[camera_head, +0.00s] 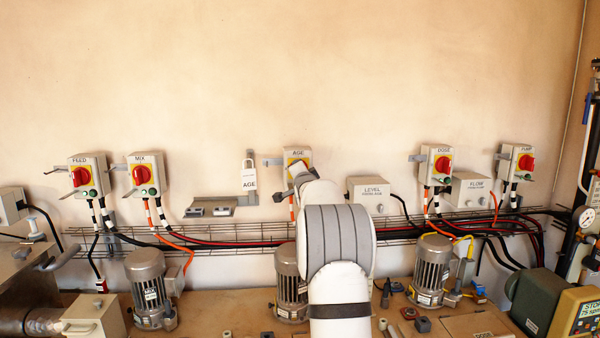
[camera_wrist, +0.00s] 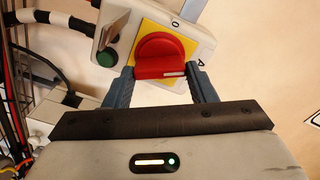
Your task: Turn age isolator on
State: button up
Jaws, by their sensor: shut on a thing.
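The age isolator (camera_head: 298,154) is a pale box on the wall with a yellow plate and a red rotary knob. In the wrist view the red knob (camera_wrist: 162,52) shows close up, with a white mark on the near end of its handle. An "O" is printed on the box beside the yellow plate, and a green button (camera_wrist: 107,57) sits to the left. My gripper (camera_wrist: 161,76) is shut on the knob, one finger at each side of its handle. In the head view my arm covers the isolator's lower part and most of the gripper.
A padlock with an AGE tag (camera_head: 249,178) hangs on the wall left of the isolator. The mix isolator (camera_head: 145,174) and dose isolator (camera_head: 437,165) stand farther along the wall. A wire cable tray (camera_head: 230,236) runs below. Motors (camera_head: 433,270) stand on the bench.

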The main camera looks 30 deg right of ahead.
jog(key=m, duration=0.5)
jog(key=shift+r+m+p, duration=0.2)
jog(key=shift+m+p, duration=0.1)
jog(key=shift+p, duration=0.05)
dwell(0.5)
jog(key=o, duration=1)
jog(key=shift+f, duration=0.2)
jog(key=shift+b+v, duration=1.7)
jog(key=shift+v, duration=2.2)
